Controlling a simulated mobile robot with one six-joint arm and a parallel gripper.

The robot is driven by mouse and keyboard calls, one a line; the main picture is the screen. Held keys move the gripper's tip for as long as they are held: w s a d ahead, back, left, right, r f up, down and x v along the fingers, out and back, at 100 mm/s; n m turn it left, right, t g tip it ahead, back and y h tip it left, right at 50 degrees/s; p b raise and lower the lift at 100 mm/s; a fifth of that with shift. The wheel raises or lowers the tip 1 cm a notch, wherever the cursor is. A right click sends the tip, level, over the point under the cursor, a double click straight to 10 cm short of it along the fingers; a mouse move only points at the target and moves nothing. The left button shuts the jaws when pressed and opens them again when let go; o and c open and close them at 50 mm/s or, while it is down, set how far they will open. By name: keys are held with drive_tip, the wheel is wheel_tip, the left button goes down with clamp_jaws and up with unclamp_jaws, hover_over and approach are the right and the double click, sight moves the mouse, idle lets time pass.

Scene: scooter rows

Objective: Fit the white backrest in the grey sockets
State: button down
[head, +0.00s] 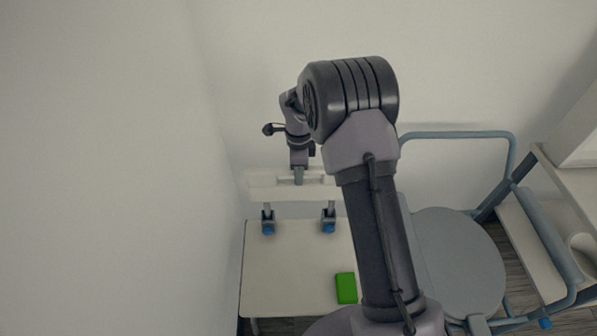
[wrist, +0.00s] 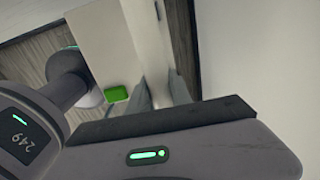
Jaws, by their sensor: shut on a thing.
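The white backrest (head: 262,187) is upright at the back of a pale seat board in the head view. My gripper (head: 298,177) is shut on its top edge near the middle. Two short posts run down from the backrest to the left grey socket (head: 268,217) and the right grey socket (head: 329,216), each with a blue part. The post ends meet the socket tops in this view; I cannot tell how deep they sit.
A green block (head: 346,288) lies on the seat board (head: 290,270); it also shows in the wrist view (wrist: 117,93). A grey round seat (head: 462,262) with a blue-grey tube frame (head: 460,134) stands to the right. White walls are close behind and left.

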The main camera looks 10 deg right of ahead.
drive_tip(key=c, duration=1.1)
unclamp_jaws()
wheel_tip(320, 180, up, 17)
drive_tip(key=p, duration=0.7)
drive_tip(key=shift+r, duration=0.2)
drive_tip(key=s+a+r+n+t+y, duration=0.1)
drive_tip(key=s+a+r+n+t, duration=0.15)
drive_tip(key=s+r+n, duration=1)
drive_tip(key=s+r+n+t, duration=0.1)
drive_tip(key=s, duration=0.5)
drive_tip(key=s+a+r+n+t, duration=0.1)
drive_tip(key=s+r, duration=0.1)
drive_tip(key=s, duration=0.4)
drive_tip(key=s+r+n+t+y, duration=0.1)
drive_tip(key=s, duration=0.5)
drive_tip(key=shift+s+a+r, duration=0.2)
drive_tip(key=shift+s+r, duration=0.15)
drive_tip(key=shift+s, duration=0.05)
